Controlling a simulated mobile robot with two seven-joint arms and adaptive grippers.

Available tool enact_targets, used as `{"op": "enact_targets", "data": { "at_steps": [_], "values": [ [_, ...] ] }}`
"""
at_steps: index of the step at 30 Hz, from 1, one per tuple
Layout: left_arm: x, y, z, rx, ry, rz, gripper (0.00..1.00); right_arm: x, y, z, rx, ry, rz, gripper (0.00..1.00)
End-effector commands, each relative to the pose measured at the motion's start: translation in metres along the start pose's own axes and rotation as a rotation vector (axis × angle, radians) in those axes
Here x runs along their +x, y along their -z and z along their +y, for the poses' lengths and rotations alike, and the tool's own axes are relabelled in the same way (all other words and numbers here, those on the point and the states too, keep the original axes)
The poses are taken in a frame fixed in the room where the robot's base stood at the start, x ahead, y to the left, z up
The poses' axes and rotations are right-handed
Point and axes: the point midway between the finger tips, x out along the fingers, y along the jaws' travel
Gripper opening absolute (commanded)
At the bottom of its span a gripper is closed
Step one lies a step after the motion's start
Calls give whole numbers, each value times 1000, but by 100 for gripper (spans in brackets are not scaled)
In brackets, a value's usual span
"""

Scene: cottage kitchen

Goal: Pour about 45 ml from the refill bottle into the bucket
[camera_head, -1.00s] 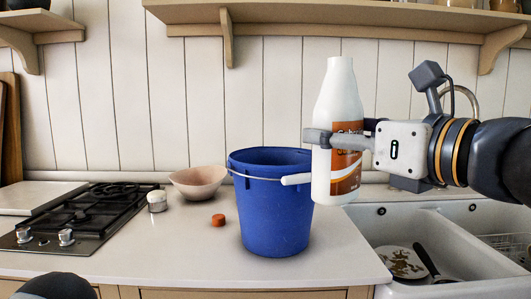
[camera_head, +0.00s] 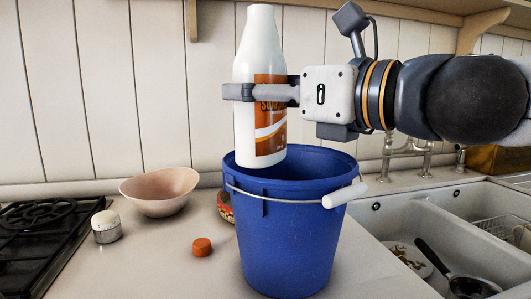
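The refill bottle (camera_head: 258,60) is white with an orange and white label. It is upright, its mouth uncapped as far as I can see. My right gripper (camera_head: 262,90) is shut on the bottle's middle, reaching in from the right. The bottle's base is just above the rear left part of the rim of the blue bucket (camera_head: 288,240). The bucket stands on the counter with its wire handle and white grip hanging at the front. The inside of the bucket is mostly hidden. My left gripper is not in view.
An orange cap (camera_head: 202,247) lies on the counter left of the bucket. A pink bowl (camera_head: 160,190), a small white-topped timer (camera_head: 106,226) and a black hob (camera_head: 40,230) are farther left. A red patterned item (camera_head: 225,206) is partly behind the bucket. A sink (camera_head: 430,235) with dishes is at right.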

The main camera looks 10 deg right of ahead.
Motion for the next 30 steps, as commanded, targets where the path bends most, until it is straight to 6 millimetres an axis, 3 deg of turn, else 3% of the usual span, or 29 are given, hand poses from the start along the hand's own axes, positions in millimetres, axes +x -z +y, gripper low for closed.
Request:
{"op": "enact_targets", "data": {
  "at_steps": [17, 26, 30],
  "values": [
    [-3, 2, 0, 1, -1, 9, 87, -2, -5, 1, 34, 1, 2, 28],
    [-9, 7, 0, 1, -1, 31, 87, -4, -11, 4, 173, 2, 33, 28],
    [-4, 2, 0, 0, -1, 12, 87, 1, 1, 2, 272, 3, 67, 28]
  ]
}}
